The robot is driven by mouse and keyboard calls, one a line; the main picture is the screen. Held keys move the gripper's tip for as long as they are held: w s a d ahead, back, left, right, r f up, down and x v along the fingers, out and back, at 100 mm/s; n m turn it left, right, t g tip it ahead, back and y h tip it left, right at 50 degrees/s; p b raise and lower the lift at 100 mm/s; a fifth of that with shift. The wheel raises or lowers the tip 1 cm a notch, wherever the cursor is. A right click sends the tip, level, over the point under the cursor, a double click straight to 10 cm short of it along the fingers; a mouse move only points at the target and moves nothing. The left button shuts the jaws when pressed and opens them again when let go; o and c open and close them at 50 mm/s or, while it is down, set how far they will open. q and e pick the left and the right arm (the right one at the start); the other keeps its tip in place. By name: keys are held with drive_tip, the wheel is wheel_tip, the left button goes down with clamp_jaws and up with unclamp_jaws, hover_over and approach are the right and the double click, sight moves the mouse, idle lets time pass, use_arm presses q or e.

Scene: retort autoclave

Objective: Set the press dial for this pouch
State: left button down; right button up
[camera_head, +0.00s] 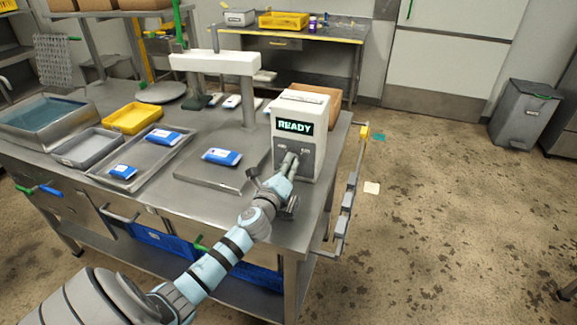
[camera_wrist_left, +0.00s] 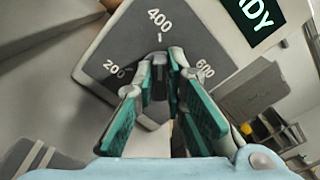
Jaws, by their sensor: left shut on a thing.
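The press control box (camera_head: 299,130) is a white unit at the right end of the steel table, with a lit screen reading READY (camera_head: 295,126). In the left wrist view the dial (camera_wrist_left: 158,72) is a dark knob on a grey panel marked 200, 400 and 600. The knob points toward the 400 mark. My left gripper (camera_wrist_left: 160,85) has its two green-padded fingers around the dial, shut on it. It also shows in the head view (camera_head: 290,163) at the box's front. A blue and white pouch (camera_head: 222,156) lies on the press's flat plate (camera_head: 195,171). My right gripper is not in view.
The white press head (camera_head: 214,62) stands over the table on a post. Trays with blue pouches (camera_head: 163,137), a yellow tray (camera_head: 133,117) and a grey tray (camera_head: 87,148) fill the left. A cardboard box (camera_head: 327,97) is behind the control box.

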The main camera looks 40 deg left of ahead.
use_arm(q)
drive_tip(key=c, duration=1.6)
unclamp_jaws()
drive_tip(key=shift+c, duration=0.2)
drive_tip(key=v, duration=1.2)
